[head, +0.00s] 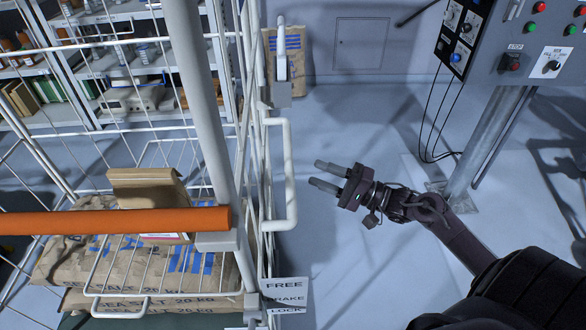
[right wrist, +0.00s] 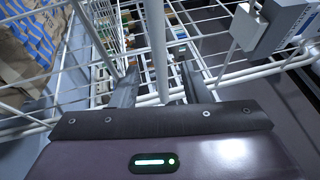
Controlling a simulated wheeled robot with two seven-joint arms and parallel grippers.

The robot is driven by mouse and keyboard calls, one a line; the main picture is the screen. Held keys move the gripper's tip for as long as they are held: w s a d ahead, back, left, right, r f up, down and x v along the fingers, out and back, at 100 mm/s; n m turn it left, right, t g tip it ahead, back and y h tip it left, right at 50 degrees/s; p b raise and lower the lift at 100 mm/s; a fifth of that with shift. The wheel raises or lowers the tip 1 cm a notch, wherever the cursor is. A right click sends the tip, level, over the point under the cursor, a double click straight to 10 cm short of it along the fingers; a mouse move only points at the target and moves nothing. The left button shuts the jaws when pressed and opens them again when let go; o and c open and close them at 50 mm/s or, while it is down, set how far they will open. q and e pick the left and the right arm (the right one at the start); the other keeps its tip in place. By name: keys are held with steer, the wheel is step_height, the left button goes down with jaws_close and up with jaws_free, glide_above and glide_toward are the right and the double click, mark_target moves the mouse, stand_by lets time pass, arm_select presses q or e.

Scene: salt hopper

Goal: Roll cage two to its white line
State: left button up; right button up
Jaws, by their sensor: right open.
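A white wire roll cage (head: 292,175) fills the left of the head view; I see no number on it. An orange bar (head: 110,221) crosses its near side, and a white looped handle stands out from its right side. Printed salt sacks (head: 200,265) lie inside. My right gripper (head: 316,173) is open and empty, just right of the looped handle, fingers pointing at it. In the right wrist view a pale upright bar (right wrist: 156,45) shows between the open fingers (right wrist: 160,88); I cannot tell how far off it is. My left gripper and the white line are not in view.
A sign (head: 285,296) reading FREE, BRAKE, LOCK hangs at the cage's lower right. A control panel (head: 545,45) on a post (head: 490,135) stands at the right, with cables. Shelves (head: 115,60) stand behind the cage. A sack leans at the back wall. Floor between cage and post is clear.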

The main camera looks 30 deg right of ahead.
mark_target(292, 161)
steer(key=x, duration=0.7)
steer(key=shift+w+a+p, duration=0.25)
steer(key=shift+a+p, duration=0.05)
steer(key=shift+a, duration=0.05)
steer(key=shift+w+a, duration=0.2)
steer(key=shift+w, duration=0.05)
steer(key=shift+c, duration=0.7)
steer(key=c, duration=0.5)
steer(key=shift+c, duration=1.1)
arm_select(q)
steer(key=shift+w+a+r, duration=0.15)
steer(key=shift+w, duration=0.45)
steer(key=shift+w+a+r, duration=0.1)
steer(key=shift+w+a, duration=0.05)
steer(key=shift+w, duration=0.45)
arm_select(e)
jaws_close()
